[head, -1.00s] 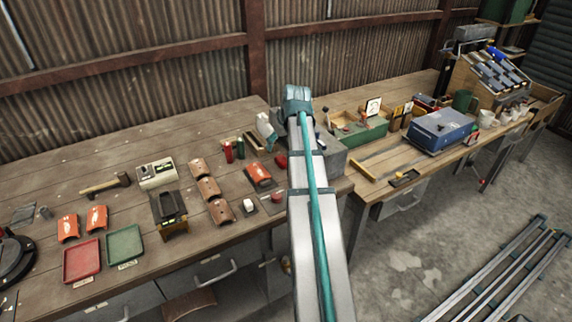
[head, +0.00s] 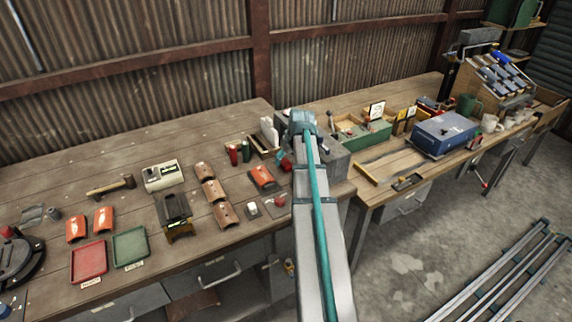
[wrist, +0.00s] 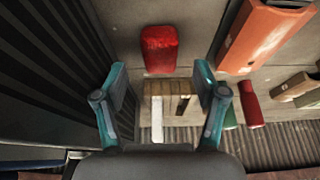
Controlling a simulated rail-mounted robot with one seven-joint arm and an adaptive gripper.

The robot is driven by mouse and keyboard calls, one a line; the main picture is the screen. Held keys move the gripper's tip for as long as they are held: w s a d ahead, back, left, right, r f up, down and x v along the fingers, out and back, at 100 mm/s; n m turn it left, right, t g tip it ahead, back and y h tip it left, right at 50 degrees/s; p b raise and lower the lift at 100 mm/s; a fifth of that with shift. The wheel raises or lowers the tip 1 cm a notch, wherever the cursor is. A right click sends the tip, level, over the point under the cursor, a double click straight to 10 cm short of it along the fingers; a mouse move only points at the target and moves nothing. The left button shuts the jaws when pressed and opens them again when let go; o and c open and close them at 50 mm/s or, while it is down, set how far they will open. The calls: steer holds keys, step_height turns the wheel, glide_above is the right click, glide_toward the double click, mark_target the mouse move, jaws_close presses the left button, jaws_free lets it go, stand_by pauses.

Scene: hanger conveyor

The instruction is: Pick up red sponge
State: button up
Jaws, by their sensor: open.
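The red sponge (wrist: 159,48) lies on the bench top in the upper middle of the wrist view, a rounded red block. In the head view a red patch that fits it (head: 284,162) shows just left of my arm, partly hidden. My gripper (wrist: 160,88) is open, with a teal finger on each side and nothing between them. The sponge lies ahead of the fingertips in the picture, centred between them and apart from them. In the head view my arm's far end (head: 303,122) is above the bench, and its fingers are hidden.
An orange curved tile (wrist: 265,35) lies right of the sponge. A red can (wrist: 251,104) stands beside a green one. A wooden caddy (wrist: 183,88) with a white item is below the sponge in the wrist view. A dark ribbed grey surface (wrist: 45,70) rises close on the left.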

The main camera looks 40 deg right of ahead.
mark_target(286, 162)
steer(key=shift+p+x, duration=0.4)
steer(key=shift+x, duration=1.15)
steer(key=c, duration=1)
